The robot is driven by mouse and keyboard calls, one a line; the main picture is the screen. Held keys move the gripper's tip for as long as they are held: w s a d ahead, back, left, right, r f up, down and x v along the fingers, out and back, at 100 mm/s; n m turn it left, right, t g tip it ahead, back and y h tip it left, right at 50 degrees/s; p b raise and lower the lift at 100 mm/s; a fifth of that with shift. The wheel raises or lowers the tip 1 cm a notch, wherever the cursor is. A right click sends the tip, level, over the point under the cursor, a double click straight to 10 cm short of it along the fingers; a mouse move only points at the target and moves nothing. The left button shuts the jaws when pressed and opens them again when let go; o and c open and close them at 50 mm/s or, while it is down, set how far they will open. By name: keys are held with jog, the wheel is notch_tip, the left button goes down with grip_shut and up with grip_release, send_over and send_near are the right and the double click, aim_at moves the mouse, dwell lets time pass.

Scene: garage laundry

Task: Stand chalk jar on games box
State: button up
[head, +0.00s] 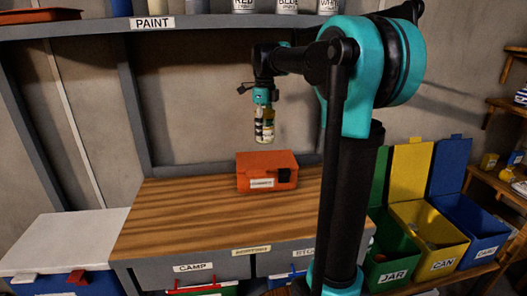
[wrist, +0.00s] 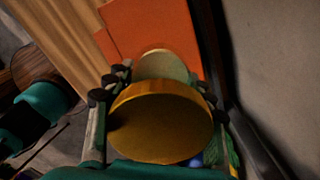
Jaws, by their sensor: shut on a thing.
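My gripper (head: 264,112) is shut on the chalk jar (head: 264,128), a small clear jar with pale and dark contents. It hangs roughly upright in the air above the orange box on the wooden top, with a clear gap below it. In the wrist view the jar's round yellow lid (wrist: 160,125) sits between the fingers and hides much of the jar. The orange box, which I take as the games box (head: 267,162), has a dark clasp and a white label too small to read. Its orange surface (wrist: 150,25) shows beyond the jar in the wrist view.
The wooden top (head: 175,212) is clear left of the box. A shelf marked PAINT (head: 215,22) with cans runs above my gripper. Green (head: 392,262), yellow (head: 430,240) and blue (head: 472,230) bins stand at the right. A white-topped unit (head: 60,240) stands at the left.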

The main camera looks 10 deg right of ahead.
notch_tip(320, 180, down, 7)
jog(key=shift+f, duration=0.15)
dwell(0.4)
jog(key=o, duration=1.3)
jog(key=shift+f, duration=0.1)
notch_tip(320, 180, up, 8)
jog(key=shift+f, duration=0.15)
